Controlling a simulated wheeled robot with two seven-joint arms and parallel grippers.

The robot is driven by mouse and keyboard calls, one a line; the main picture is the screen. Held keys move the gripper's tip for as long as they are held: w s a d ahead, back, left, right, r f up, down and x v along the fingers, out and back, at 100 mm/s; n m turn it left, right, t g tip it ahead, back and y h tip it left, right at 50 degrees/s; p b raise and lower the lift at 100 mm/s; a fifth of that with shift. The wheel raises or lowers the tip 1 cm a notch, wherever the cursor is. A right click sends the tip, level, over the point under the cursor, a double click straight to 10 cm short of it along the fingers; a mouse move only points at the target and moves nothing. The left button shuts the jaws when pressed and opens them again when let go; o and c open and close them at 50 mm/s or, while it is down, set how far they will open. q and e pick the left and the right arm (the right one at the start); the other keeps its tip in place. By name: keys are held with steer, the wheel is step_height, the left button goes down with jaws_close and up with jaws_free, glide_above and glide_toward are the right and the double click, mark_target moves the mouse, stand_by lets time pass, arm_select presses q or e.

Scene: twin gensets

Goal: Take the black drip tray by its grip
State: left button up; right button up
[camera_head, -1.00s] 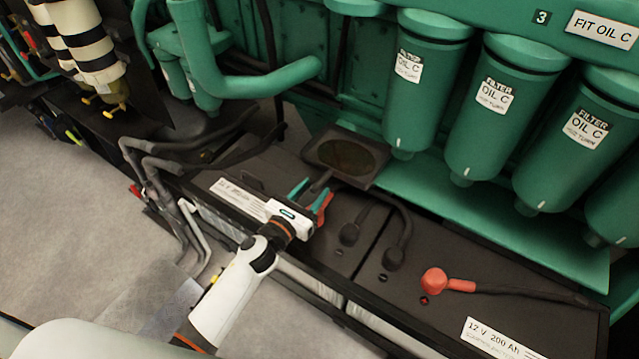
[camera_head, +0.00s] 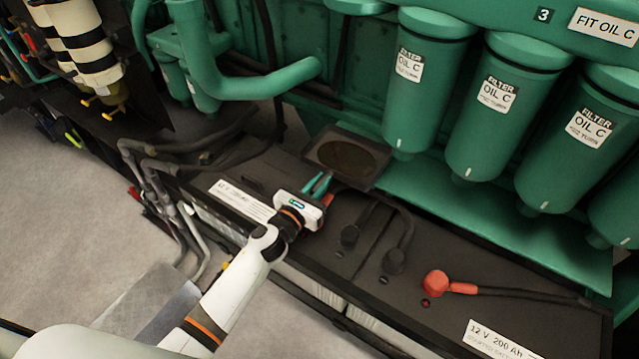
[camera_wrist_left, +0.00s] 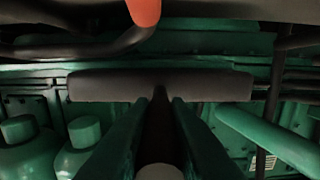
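The black drip tray (camera_head: 383,166) is a square dark pan with a round brownish middle, over the back of the black battery top in the head view. Its grip points toward me. My left gripper (camera_head: 319,183) is at the grip, with its teal fingers close together on either side of it. In the left wrist view the tray (camera_wrist_left: 215,85) shows edge-on as a dark bar. The dark grip runs between the two fingers (camera_wrist_left: 160,103), which look closed on it. Whether the tray touches the battery top is hard to tell. My right gripper is not in view.
Green oil filters (camera_head: 485,105) hang behind and to the right. A green pipe (camera_head: 250,85) runs behind the tray at left. Black cables with end caps (camera_head: 394,261) and a red terminal cap (camera_head: 436,283) lie on the battery top (camera_head: 400,310).

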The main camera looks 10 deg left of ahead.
arm_select(q)
steer(key=shift+r, duration=0.2)
jaws_close()
steer(key=shift+r+p, duration=0.5)
steer(key=b+v, duration=0.3)
steer(key=v, duration=1.7)
